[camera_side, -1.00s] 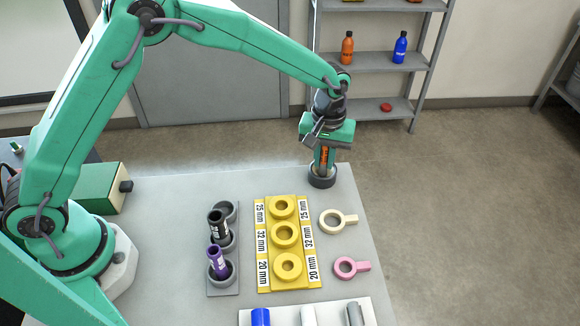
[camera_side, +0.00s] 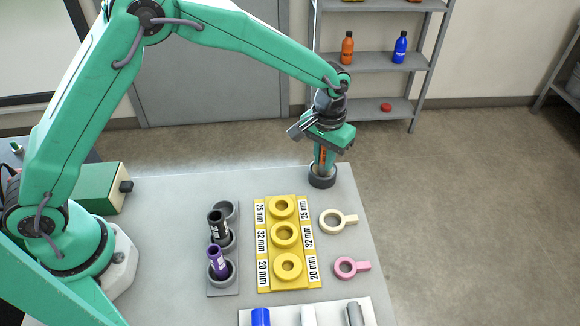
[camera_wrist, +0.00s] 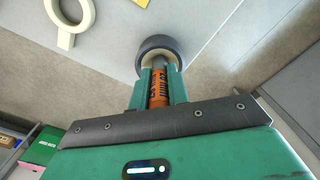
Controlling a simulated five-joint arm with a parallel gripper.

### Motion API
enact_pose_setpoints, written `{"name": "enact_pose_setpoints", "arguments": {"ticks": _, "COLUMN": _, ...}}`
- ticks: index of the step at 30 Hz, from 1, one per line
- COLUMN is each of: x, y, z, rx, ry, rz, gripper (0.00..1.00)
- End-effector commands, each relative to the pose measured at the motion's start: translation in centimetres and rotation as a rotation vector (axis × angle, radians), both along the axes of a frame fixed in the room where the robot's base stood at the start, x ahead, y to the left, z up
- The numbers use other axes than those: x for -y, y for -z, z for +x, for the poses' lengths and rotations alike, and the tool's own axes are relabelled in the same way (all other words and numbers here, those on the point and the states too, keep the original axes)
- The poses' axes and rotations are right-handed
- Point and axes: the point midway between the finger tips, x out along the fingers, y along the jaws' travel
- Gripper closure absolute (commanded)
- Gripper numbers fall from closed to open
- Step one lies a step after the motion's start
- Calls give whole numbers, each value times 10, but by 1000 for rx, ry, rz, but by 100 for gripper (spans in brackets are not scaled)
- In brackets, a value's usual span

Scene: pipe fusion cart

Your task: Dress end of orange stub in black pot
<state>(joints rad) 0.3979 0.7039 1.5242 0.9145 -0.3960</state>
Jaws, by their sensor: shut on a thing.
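My gripper (camera_side: 324,160) is shut on the orange stub (camera_wrist: 158,88), which also shows as a sliver between the fingers in the side view (camera_side: 322,157). The stub points down, with its lower end in the mouth of the black pot (camera_side: 322,181). In the wrist view the pot (camera_wrist: 160,42) shows a dark rim and a pale inside around the stub's end. How deep the end sits is hidden by the fingers and rim. The pot stands near the far right corner of the table.
A yellow sizing block (camera_side: 285,236) with three rings stands left of the pot. A cream ring (camera_side: 337,220) and a pink ring (camera_side: 350,267) lie nearer. A grey rack (camera_side: 223,280) holds black (camera_side: 218,225) and purple (camera_side: 216,260) stubs. The table's right edge is close to the pot.

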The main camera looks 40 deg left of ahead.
Motion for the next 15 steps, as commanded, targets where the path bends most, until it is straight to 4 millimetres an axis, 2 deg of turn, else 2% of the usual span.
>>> {"name": "enact_pose_setpoints", "arguments": {"ticks": 15, "x": 0, "y": 2, "z": -1, "rx": -2, "ry": -379, "rz": 1, "gripper": 100}}
